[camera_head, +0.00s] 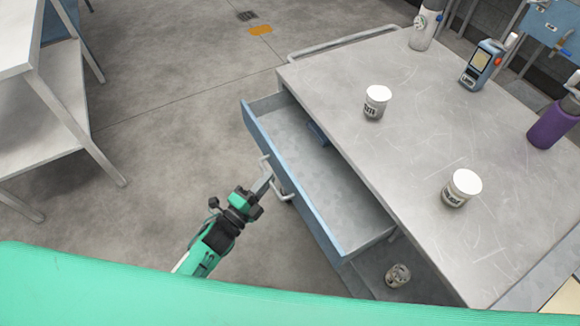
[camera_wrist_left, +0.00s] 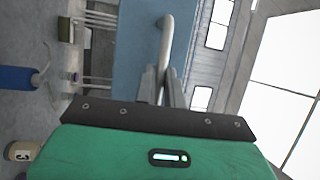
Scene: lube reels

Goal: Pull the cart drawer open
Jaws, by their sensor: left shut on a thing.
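The cart drawer (camera_head: 328,185) is pulled well out from under the grey cart top, with its blue front (camera_head: 290,185) facing the lower left. A small blue item (camera_head: 318,134) lies inside near its back left. My left gripper (camera_head: 264,184) is at the middle of the drawer front, shut on the pale bar handle (camera_head: 283,196). In the left wrist view the fingers (camera_wrist_left: 160,85) close around the handle (camera_wrist_left: 167,38), with the blue drawer front (camera_wrist_left: 138,45) beside it. My right gripper is not in view.
The cart top (camera_head: 400,100) holds two white-lidded cans (camera_head: 376,102) (camera_head: 461,188), a blue handheld device (camera_head: 481,65), a white bottle (camera_head: 426,25) and a purple bottle (camera_head: 554,124). Another can (camera_head: 398,275) sits on the lower shelf. A metal shelf (camera_head: 60,130) stands left; floor between is clear.

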